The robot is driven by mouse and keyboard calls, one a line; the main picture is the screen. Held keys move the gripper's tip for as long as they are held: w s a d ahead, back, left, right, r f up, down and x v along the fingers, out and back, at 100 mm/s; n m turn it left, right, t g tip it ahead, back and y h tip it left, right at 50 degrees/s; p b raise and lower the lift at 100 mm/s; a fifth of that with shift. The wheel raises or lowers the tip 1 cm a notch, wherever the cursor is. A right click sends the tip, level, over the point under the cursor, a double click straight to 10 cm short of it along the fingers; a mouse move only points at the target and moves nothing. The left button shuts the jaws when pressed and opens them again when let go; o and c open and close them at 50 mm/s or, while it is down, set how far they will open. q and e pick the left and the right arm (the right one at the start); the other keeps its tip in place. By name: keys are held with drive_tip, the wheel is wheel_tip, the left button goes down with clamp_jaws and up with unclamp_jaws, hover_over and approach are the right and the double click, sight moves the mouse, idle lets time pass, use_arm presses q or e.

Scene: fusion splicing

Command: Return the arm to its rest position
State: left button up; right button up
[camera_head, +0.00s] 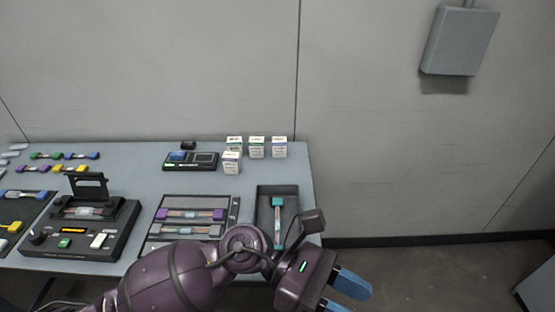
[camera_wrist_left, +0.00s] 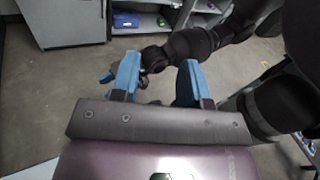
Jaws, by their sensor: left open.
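My left gripper (camera_head: 348,294) reaches across the bottom of the head view, past the front right corner of the table. Its blue fingers are apart with nothing between them. In the left wrist view its fingers (camera_wrist_left: 158,76) also stand open and point over the grey floor. Beyond them, a dark arm of mine crosses the left wrist view, with blue parts of what looks like my right gripper (camera_wrist_left: 107,76) at its end. That gripper is partly hidden behind a left finger, and its opening is unclear. It is not in the head view.
The table (camera_head: 135,155) holds a splicer (camera_head: 85,230), a rack with a purple-ended holder (camera_head: 190,215), and a dark tray (camera_head: 262,195) with a teal-ended piece. Small white boxes (camera_head: 257,147) stand at the back. The floor right of the table is clear.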

use_arm(q)
drive_tip(key=w+a+r+n+t+h, duration=0.1)
drive_tip(key=w+a+n+t+h, duration=0.25)
drive_tip(key=n+t, duration=0.4)
drive_tip(key=w+a+r+n+t+h, duration=0.15)
drive_tip(key=w+n+t+h, duration=0.3)
drive_tip(key=n, duration=0.65)
drive_tip(key=w+a+f+n+t+y, duration=0.35)
drive_tip(key=a+n+t, duration=0.2)
drive_tip(key=n, duration=0.25)
drive_tip(key=w+a+f+n+t+y, duration=0.25)
drive_tip(key=a+n+t+y, duration=0.25)
drive_tip(key=n+t, duration=0.3)
drive_tip(key=s+a+f+n+y, duration=0.2)
drive_tip(key=a+f+n+y, duration=0.85)
drive_tip(key=n, duration=0.25)
drive_tip(key=s+a+f+n+g+y, duration=0.4)
drive_tip(key=s+a+f+n+g, duration=0.2)
drive_tip(key=s+a+f+n, duration=0.4)
wheel_tip(320, 180, down, 3)
drive_tip(key=shift+s+a+f, duration=0.2)
drive_tip(key=shift+s+a, duration=0.4)
drive_tip(key=shift+s, duration=0.4)
drive_tip(key=shift+g, duration=0.25)
